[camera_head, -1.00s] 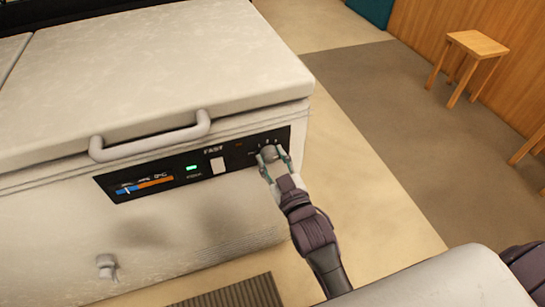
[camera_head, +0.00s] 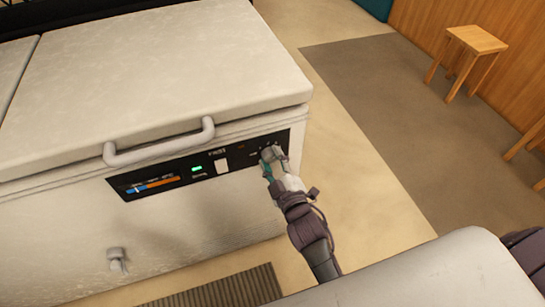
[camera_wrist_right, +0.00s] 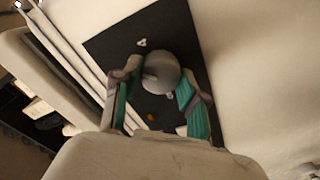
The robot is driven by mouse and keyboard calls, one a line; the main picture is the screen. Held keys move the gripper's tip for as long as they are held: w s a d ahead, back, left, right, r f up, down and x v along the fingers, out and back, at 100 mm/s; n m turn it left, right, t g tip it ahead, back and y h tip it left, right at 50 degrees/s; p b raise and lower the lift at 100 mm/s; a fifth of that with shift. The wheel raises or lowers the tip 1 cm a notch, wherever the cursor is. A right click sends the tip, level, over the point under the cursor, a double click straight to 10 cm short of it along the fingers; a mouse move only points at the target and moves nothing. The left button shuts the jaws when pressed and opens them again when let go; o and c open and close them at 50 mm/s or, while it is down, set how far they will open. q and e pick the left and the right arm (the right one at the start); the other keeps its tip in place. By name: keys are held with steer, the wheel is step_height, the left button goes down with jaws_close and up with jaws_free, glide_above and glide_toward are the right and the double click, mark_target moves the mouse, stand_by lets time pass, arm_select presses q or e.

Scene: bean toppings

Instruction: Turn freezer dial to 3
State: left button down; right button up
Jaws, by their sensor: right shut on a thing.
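The white chest freezer (camera_head: 70,225) stands at the left in the head view, with a black control panel (camera_head: 212,183) on its front. The round grey dial (camera_head: 268,153) sits at the panel's right end. It shows close up in the right wrist view (camera_wrist_right: 161,72). My right gripper (camera_head: 271,161) is at the dial, its two green-padded fingers (camera_wrist_right: 155,88) on either side of the knob and shut on it. The dial's number marks are too small or covered to read. My left gripper is not in view.
The freezer's lid handle (camera_head: 160,143) juts out above the panel, and a drain knob (camera_head: 117,260) sticks out low on the front. A floor grate (camera_head: 225,288) lies before the freezer. A wooden stool (camera_head: 475,42) stands far right; the floor between is clear.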

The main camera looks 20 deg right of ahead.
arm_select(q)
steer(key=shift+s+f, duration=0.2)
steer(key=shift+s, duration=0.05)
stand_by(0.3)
arm_select(e)
steer(key=o, duration=1.1)
steer(key=shift+o, duration=0.2)
steer(key=shift+s, duration=0.1)
steer(key=s, duration=1.1)
steer(key=shift+s+d, duration=0.35)
steer(key=shift+s, duration=0.05)
steer(key=shift+r, duration=0.1)
